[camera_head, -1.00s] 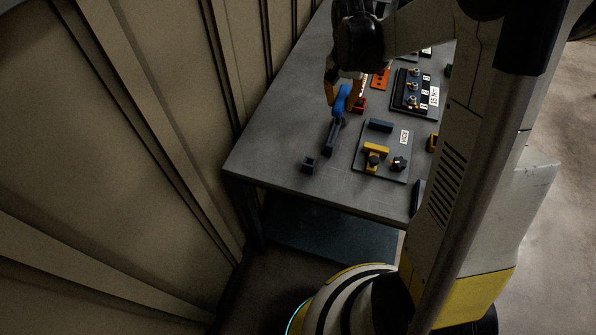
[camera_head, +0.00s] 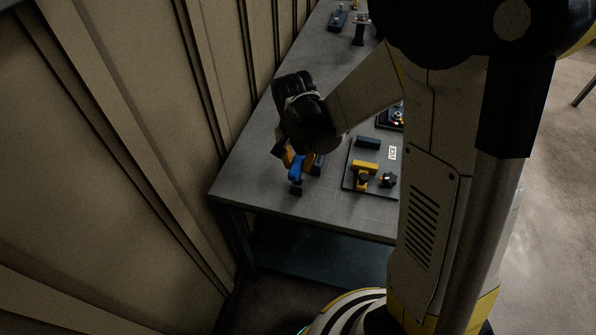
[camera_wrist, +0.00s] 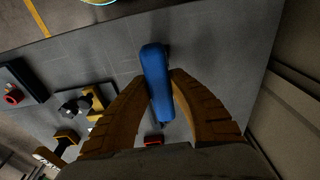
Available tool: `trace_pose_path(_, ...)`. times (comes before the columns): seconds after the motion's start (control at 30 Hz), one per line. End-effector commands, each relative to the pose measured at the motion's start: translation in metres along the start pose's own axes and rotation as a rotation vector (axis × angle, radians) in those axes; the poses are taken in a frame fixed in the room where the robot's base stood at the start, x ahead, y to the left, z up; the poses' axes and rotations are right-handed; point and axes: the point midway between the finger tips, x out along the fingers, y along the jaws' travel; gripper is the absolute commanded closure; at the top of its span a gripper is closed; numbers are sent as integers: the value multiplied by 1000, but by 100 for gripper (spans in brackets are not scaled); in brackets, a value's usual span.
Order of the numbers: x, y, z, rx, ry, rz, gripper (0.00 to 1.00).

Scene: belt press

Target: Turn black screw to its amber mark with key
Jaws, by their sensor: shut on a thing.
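My gripper (camera_head: 297,152) has orange-brown fingers and is shut on a long blue piece, which I take to be the key (camera_head: 296,168). It hangs low over the near left part of the bench, close above a small dark block (camera_head: 296,189); I cannot tell if they touch. In the wrist view the blue key (camera_wrist: 156,80) lies between the two fingers (camera_wrist: 170,95), and a dark tip shows at its lower end. I cannot make out the black screw or its amber mark for certain. A black plate with fittings (camera_head: 391,119) is mostly hidden behind my arm.
A dark bar (camera_head: 317,165) lies just right of the key. Right of it is a plate labelled VICE (camera_head: 357,184) with a yellow block (camera_head: 366,167) and a black knob (camera_head: 388,180). The ribbed wall (camera_head: 150,100) runs along the left. The front left bench corner (camera_head: 232,190) is bare.

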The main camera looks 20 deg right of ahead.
Motion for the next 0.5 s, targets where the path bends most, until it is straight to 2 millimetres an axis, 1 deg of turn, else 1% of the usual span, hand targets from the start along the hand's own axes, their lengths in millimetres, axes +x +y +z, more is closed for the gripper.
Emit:
trace_pose_path(0.03, 9, 0, 1, 0, 0, 0, 100)
trace_pose_path(0.1, 21, 0, 2, 0, 0, 0, 100)
trace_pose_path(0.2, 31, 0, 3, 0, 0, 0, 100)
trace_pose_path(0.4, 29, 0, 3, -1, 0, 0, 100)
trace_pose_path(0.5, 32, 0, 3, -1, 0, 0, 100)
